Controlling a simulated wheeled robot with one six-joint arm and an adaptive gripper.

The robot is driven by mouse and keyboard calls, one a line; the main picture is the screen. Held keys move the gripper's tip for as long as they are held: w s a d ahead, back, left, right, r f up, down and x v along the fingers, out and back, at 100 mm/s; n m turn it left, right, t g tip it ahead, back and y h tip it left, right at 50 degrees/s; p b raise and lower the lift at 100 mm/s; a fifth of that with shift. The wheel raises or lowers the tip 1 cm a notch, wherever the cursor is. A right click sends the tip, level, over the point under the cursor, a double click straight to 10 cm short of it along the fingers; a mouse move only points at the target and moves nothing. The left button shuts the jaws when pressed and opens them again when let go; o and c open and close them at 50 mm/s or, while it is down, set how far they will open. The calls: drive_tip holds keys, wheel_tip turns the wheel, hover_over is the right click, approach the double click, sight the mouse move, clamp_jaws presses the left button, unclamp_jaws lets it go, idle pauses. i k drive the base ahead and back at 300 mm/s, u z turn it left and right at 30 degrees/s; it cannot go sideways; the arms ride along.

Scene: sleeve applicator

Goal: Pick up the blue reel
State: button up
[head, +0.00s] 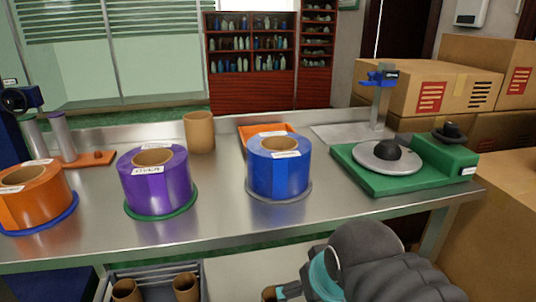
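The blue reel (278,172) stands upright on the steel bench, right of the middle. It has a cardboard core opening and white labels on top, and rests on a thin grey disc (297,194). My arm comes in from the bottom right, below and in front of the bench edge.
A purple reel (155,185) and an orange reel (33,200) stand to the left on the steel bench (235,222). A cardboard core (199,132) and orange tray (252,130) are behind. A green turntable machine (425,178) is right. Cartons (425,85) stack at right.

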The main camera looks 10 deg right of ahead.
sight(279, 162)
drive_tip(key=z, duration=1.35)
drive_tip(key=k, duration=1.15)
drive_tip(key=u, duration=1.2)
drive_tip(key=i, duration=0.5)
drive_tip(key=u, duration=0.05)
